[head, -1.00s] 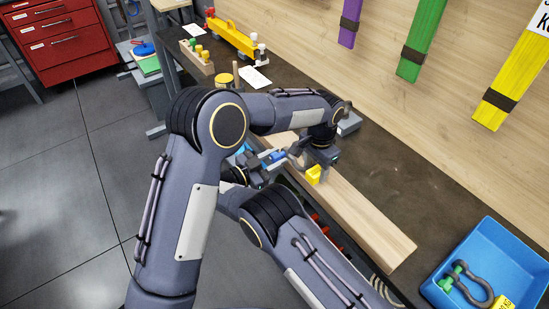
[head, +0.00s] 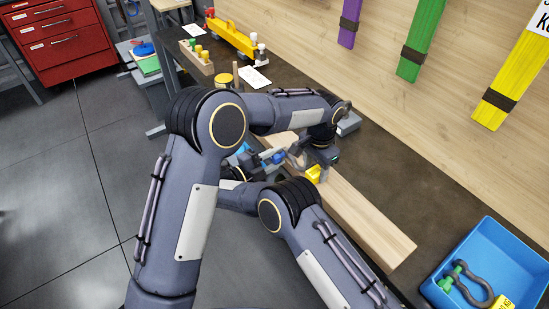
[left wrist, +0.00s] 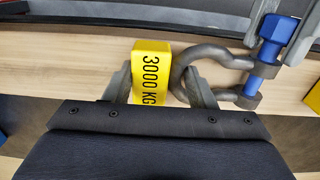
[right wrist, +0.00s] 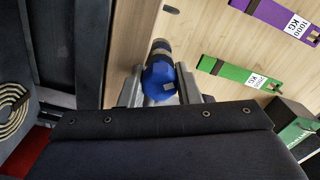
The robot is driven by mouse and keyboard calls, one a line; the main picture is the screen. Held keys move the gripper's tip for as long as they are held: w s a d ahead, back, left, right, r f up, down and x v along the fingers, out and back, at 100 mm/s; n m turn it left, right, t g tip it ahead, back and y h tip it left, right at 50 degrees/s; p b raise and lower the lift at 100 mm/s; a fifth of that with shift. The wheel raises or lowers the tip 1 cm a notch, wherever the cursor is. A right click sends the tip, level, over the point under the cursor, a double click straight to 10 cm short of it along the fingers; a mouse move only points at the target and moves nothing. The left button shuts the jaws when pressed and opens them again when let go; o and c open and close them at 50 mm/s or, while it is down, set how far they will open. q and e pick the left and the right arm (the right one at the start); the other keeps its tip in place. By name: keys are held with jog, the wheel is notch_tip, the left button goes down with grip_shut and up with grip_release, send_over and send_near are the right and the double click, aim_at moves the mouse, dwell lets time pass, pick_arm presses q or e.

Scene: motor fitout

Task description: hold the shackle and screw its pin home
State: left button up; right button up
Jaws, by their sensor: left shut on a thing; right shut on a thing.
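The grey bow shackle (left wrist: 183,72) lies sideways in the left wrist view, with a yellow 3000 KG tag (left wrist: 151,75) at its bow. My left gripper (left wrist: 160,85) is shut on the shackle's bow; the tag is also between its fingers. The blue pin (left wrist: 277,32) passes through the upper eye and reaches the lower eye; its thread depth cannot be told. My right gripper (right wrist: 158,92) is shut on the pin's blue head (right wrist: 160,80). In the head view, my left gripper (head: 303,162) and right gripper (head: 268,159) meet above the bench, the tag (head: 314,174) beside them.
A long wooden board (head: 370,220) lies on the dark bench beneath the grippers. A blue bin (head: 490,258) with another shackle stands at the right. A yellow lifting beam (head: 233,36) and a peg block (head: 197,56) stand at the far end. Coloured slings hang on the wall.

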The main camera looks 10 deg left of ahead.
pick_arm(q)
jog(key=shift+d, duration=0.1)
pick_arm(e)
jog(key=m, duration=0.3)
jog(key=shift+s+a+m, duration=0.1)
jog(key=shift+s+m, duration=0.05)
jog(key=shift+m, duration=1.95)
pick_arm(q)
jog(key=shift+d, duration=0.1)
pick_arm(e)
jog(key=shift+a, duration=0.1)
jog(key=o, duration=0.6)
jog(key=shift+o, duration=0.5)
pick_arm(q)
jog(key=shift+a, duration=0.2)
pick_arm(e)
jog(key=v, duration=1.2)
